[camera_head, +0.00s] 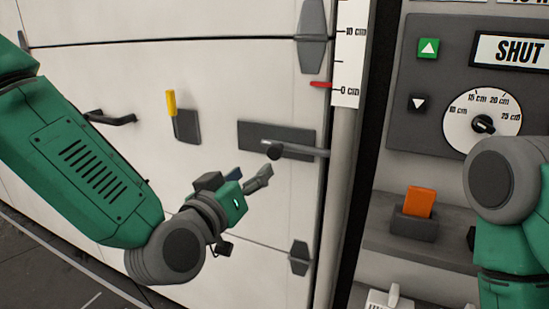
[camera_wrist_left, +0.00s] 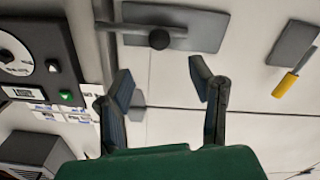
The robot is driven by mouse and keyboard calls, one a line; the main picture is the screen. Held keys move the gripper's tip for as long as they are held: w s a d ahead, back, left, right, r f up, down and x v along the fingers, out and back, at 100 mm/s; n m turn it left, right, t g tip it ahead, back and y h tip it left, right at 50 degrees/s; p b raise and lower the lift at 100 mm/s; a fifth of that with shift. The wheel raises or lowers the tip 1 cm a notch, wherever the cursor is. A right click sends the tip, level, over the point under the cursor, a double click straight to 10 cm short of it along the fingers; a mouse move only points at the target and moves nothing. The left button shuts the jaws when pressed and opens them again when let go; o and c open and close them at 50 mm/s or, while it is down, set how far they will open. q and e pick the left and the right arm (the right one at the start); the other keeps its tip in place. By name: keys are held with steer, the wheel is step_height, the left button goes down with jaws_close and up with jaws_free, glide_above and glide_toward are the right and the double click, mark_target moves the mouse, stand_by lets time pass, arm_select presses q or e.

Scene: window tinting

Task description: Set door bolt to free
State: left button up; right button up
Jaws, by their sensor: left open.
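The door bolt is a grey bar with a round dark knob (camera_head: 273,151) on a dark plate (camera_head: 250,137) on the white door (camera_head: 230,75). Its bar reaches right to the door's edge by the post. In the left wrist view the bolt plate (camera_wrist_left: 205,30) and knob (camera_wrist_left: 159,39) show at the top. My left gripper (camera_head: 262,178) is open and empty, just below the knob and apart from it in the head view. Its two fingers (camera_wrist_left: 163,90) are spread in the left wrist view. My right arm shows at the right edge, its gripper out of view.
A yellow-handled lever (camera_head: 171,104) and a black door handle (camera_head: 110,118) sit left of the bolt. Hinge-like dark fittings (camera_head: 311,35) line the door's right edge. A control panel with a dial (camera_head: 482,124) and an orange switch (camera_head: 418,202) stand right of the post.

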mark_target(273, 154)
arm_select(q)
steer(key=b+x, duration=0.1)
steer(key=x, duration=1)
steer(key=shift+w+d+f, duration=0.15)
